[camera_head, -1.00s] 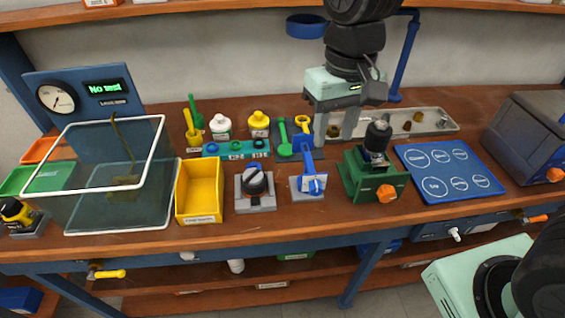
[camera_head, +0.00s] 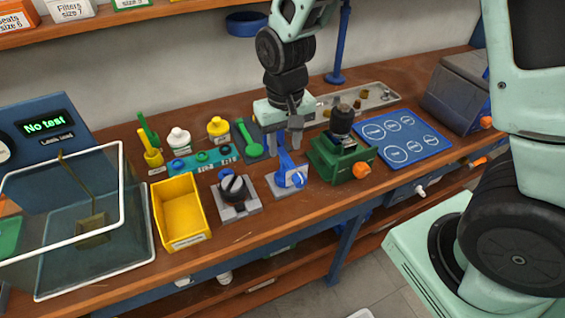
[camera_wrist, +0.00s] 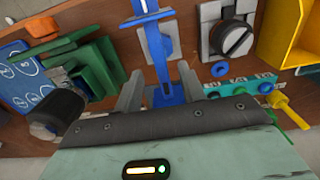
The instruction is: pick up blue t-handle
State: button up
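The blue t-handle (camera_head: 284,163) is a long blue bar that rises from a blue and grey fixture (camera_head: 299,189) near the front of the bench. In the wrist view the blue bar (camera_wrist: 156,50) runs down the middle, and its wider end lies between my fingers. My gripper (camera_head: 288,145) is open, pointing down just behind and over the bar's upper end. In the wrist view a gap shows on each side of the bar between my fingertips (camera_wrist: 160,88). I cannot tell the exact height of the fingers against the handle.
A green vise (camera_head: 338,160) with a black part stands close on the right, a black knob block (camera_head: 237,207) on the left. A green tool (camera_head: 249,138) lies on a dark mat behind. A yellow bin (camera_head: 181,237), clear tank (camera_head: 40,272) and blue mat (camera_head: 427,154) stand further off.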

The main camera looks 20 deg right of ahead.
aim_at(283, 165)
jog(key=shift+w+a+f+p, duration=0.1)
jog(key=shift+f+p, duration=0.35)
jog(key=shift+f, duration=1.5)
jog(key=shift+w+f+p, duration=0.1)
jog(key=shift+f+p, duration=0.35)
jog(key=shift+f, duration=1.5)
jog(key=c, duration=0.7)
